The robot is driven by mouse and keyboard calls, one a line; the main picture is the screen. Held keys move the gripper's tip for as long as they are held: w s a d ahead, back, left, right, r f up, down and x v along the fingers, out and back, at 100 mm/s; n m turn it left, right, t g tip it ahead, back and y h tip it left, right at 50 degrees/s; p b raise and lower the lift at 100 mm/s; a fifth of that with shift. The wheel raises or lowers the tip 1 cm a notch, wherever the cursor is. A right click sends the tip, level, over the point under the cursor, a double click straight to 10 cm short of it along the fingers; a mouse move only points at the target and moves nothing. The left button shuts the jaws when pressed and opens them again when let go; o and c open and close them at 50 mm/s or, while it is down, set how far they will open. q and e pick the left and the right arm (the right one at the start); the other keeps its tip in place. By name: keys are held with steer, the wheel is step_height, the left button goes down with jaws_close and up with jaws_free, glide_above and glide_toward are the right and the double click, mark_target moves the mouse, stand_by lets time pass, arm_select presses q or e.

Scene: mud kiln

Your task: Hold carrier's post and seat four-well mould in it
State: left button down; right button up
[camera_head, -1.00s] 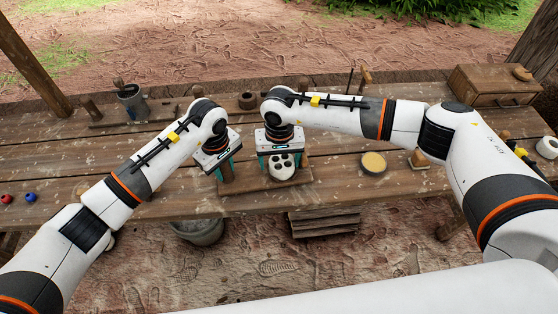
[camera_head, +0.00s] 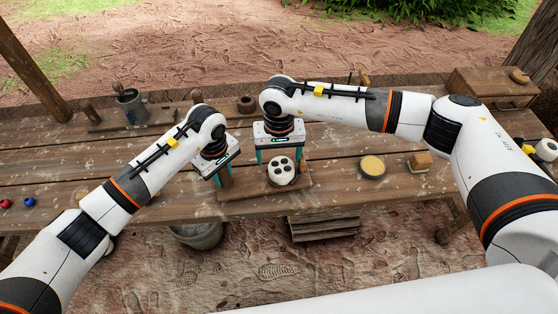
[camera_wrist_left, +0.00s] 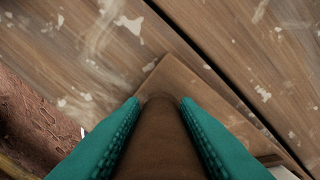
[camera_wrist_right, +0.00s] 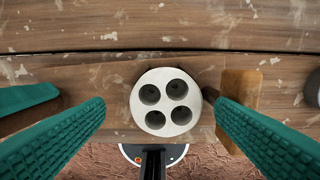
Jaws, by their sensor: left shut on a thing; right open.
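The four-well mould (camera_head: 281,172) is a pale round block with dark holes. It rests on the wooden carrier (camera_head: 250,188), near its right part. In the right wrist view the mould (camera_wrist_right: 164,102) looks flat; I cannot tell how deep it sits. My left gripper (camera_head: 222,180) is shut on the carrier's brown post (camera_wrist_left: 157,140) at the carrier's left end. My right gripper (camera_head: 279,154) is open above the mould, its fingers apart from it on both sides. The post's lower part is partly hidden by the left fingers.
A round dish with yellow content (camera_head: 373,166) and a small wooden block (camera_head: 420,160) lie to the right. A grey pot (camera_head: 132,105) and a chest (camera_head: 494,86) stand further back. Red and blue balls (camera_head: 28,201) are at far left. The carrier is near the table's front edge.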

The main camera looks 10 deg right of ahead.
arm_select(q)
steer(key=c, duration=1.4)
jaws_free()
steer(key=shift+a+f, duration=0.25)
steer(key=shift+a, duration=0.15)
steer(key=o, duration=0.4)
steer(key=shift+d+r, duration=0.1)
steer(key=shift+d, duration=0.1)
steer(key=shift+r, duration=0.55)
step_height(320, 180, up, 11)
steer(key=shift+f, duration=0.1)
